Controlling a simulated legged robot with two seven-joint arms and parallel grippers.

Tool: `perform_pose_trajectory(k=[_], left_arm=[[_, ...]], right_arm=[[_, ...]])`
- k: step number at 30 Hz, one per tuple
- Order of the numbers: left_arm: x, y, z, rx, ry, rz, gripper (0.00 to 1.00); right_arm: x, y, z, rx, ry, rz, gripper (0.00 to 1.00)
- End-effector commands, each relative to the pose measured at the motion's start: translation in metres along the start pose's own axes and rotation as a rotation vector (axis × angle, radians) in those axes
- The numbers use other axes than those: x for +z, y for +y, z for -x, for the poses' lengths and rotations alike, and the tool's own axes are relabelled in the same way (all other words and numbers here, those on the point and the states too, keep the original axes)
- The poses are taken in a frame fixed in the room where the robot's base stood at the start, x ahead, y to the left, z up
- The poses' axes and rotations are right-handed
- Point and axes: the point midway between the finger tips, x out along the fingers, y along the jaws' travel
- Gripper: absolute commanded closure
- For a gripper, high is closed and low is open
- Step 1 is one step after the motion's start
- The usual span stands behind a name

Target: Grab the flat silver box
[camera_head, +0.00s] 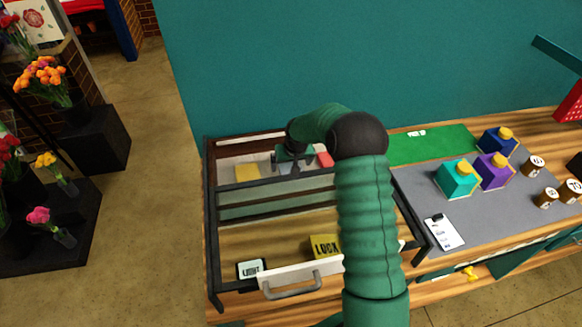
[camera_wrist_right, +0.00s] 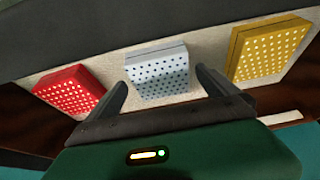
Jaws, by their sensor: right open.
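The flat silver box (camera_wrist_right: 158,72) has a perforated top and lies in the back compartment of the open drawer, between a red box (camera_wrist_right: 72,90) and a yellow box (camera_wrist_right: 268,48) of similar make. In the head view only a little of the silver box (camera_head: 284,168) shows beneath my right gripper (camera_head: 292,160). In the right wrist view my right gripper (camera_wrist_right: 168,92) is open, with one finger on each side of the silver box's near end. I cannot tell whether the fingers touch it. My left gripper is not in view.
The drawer (camera_head: 300,275) has dark dividers and holds a yellow LOCK box (camera_head: 324,246) in front. In the head view the yellow box (camera_head: 247,173) and red box (camera_head: 326,160) flank the gripper. Colored bottles (camera_head: 458,177) stand on the grey mat (camera_head: 480,222) at right.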

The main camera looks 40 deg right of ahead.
Motion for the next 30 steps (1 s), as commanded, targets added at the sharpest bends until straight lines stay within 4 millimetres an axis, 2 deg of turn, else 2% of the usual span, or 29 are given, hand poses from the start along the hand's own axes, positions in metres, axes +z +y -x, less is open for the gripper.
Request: perform_pose_trajectory(k=[2, 19, 26, 30], left_arm=[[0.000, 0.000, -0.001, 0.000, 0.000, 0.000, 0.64], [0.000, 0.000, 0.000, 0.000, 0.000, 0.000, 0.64], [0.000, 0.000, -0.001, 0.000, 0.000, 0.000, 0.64], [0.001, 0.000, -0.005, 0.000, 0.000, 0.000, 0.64]], right_arm=[[0.000, 0.000, 0.000, 0.000, 0.000, 0.001, 0.02], [0.000, 0.000, 0.001, 0.000, 0.000, 0.000, 0.75], [-0.001, 0.000, 0.003, 0.000, 0.001, 0.000, 0.75], [-0.009, 0.001, 0.022, 0.001, 0.005, 0.000, 0.75]])
